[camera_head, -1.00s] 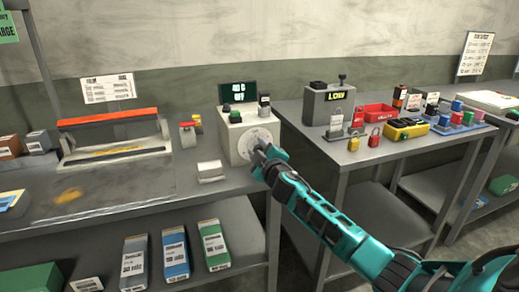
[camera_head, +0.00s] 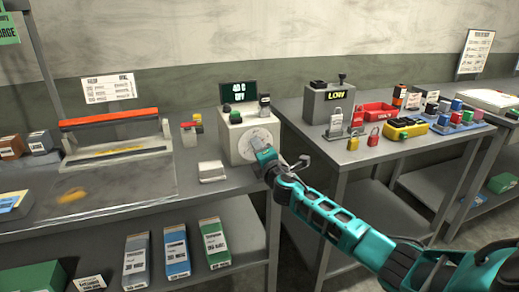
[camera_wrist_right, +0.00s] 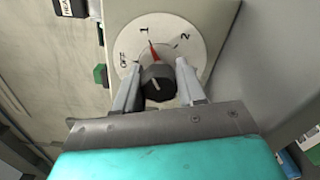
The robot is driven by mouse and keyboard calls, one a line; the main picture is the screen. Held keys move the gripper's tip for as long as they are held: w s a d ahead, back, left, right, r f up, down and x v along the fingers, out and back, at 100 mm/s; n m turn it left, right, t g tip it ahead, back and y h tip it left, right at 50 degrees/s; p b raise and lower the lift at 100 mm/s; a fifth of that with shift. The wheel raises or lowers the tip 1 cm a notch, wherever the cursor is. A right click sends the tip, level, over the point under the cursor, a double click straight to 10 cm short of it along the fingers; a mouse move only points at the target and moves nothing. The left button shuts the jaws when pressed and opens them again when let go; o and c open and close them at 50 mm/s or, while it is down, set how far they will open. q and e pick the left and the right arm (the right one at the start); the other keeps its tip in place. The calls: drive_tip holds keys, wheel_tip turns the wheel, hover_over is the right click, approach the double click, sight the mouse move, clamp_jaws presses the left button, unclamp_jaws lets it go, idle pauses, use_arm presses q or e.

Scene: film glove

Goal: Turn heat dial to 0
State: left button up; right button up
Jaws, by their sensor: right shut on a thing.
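The heat dial is a black knob (camera_wrist_right: 157,82) on a round white scale plate (camera_wrist_right: 188,40) marked OFF, 1 and 2. A red pointer above the knob stands close to the 1. The plate is on the front of a cream control box (camera_head: 233,150) at the table's right end. My right gripper (camera_wrist_right: 157,88) is shut on the knob, one finger on each side. In the head view, my right gripper (camera_head: 262,158) covers the lower part of the plate. A display (camera_head: 239,92) behind the box shows green text that seems to read 40 C OFF. My left gripper is not in view.
A sealer with a red bar (camera_head: 109,118) stands left on the same table. A small white block (camera_head: 211,171) lies left of the control box. A second table right holds a grey LOW box (camera_head: 330,100), padlocks and a red tray (camera_head: 380,112).

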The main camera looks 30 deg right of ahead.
drive_tip(key=n+p, duration=0.1)
drive_tip(key=n, duration=0.5)
drive_tip(key=shift+n+p, duration=0.3)
drive_tip(key=n+p, duration=0.1)
drive_tip(key=n, duration=0.3)
drive_tip(key=shift+n, duration=0.4)
drive_tip(key=shift+f+n, duration=0.1)
drive_tip(key=shift+n, duration=0.2)
drive_tip(key=o, duration=1.1)
drive_tip(key=shift+c, duration=0.2)
drive_tip(key=shift+s, duration=0.6)
drive_tip(key=v, duration=1.1)
drive_tip(key=shift+s+a, duration=0.15)
drive_tip(key=shift+s, duration=0.2)
